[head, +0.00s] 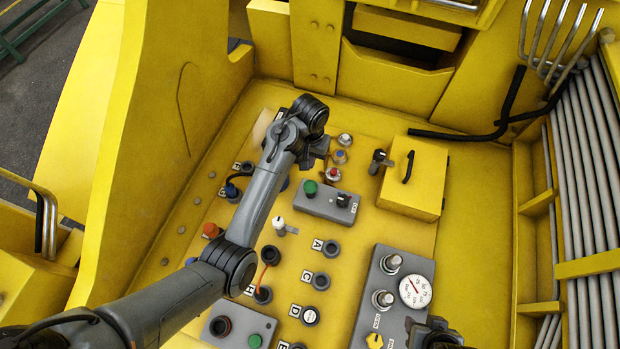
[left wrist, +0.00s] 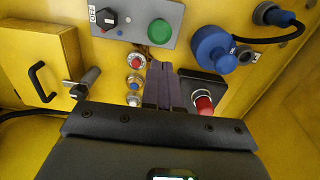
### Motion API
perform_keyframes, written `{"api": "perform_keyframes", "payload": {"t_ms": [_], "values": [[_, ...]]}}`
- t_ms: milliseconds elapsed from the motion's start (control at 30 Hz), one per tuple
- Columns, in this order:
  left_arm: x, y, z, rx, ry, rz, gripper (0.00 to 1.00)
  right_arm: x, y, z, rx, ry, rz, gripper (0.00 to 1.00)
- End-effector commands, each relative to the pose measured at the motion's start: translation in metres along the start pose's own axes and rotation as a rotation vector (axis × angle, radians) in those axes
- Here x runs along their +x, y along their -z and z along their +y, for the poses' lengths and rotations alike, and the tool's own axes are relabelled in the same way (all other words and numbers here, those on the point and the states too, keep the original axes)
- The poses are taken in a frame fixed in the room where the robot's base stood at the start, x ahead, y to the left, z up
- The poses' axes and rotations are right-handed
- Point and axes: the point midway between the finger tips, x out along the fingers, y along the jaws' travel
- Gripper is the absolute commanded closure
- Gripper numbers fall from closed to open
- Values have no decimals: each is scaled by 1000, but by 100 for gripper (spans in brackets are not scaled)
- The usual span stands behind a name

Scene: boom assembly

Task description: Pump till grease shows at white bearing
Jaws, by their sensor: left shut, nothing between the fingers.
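A column of small round fittings stands on the yellow panel: a red-centred one (head: 333,175), a blue-centred one (head: 340,157) and a pale one (head: 345,139). I cannot make out grease on the pale one. A grey switch box (head: 313,205) has a green button (head: 310,187) and a black knob (head: 343,200); in the left wrist view the green button (left wrist: 160,32) is clear and the black knob (left wrist: 106,18) sits beside an OFF label. My left gripper (left wrist: 160,66) is shut and empty, over the panel beside the fittings. My right gripper (head: 436,335) is only partly visible at the bottom edge.
A yellow box with a black handle (head: 413,178) stands right of the fittings. A grey unit with a gauge (head: 415,291) is lower right. In the left wrist view, a red button (left wrist: 203,104) and a blue plug (left wrist: 213,48) lie right of the fingers. Pipes (head: 590,190) run along the right.

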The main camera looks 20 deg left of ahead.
Motion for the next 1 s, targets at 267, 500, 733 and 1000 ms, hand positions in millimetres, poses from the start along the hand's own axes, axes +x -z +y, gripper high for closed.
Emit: {"api": "perform_keyframes", "payload": {"t_ms": [267, 500, 733, 1000], "values": [[49, -1, -1, 0, 3, -5, 100, -10, 5, 1, -3, -3, 3, 57], [90, -1, -1, 0, 2, -4, 100, -15, 6, 3, -10, -8, 3, 57], [114, -1, 0, 0, 1, -2, 100, -17, 7, 3, -9, -9, 4, 57], [121, 0, -1, -1, 1, 0, 100, -17, 7, 2, -6, -6, 5, 57]]}}
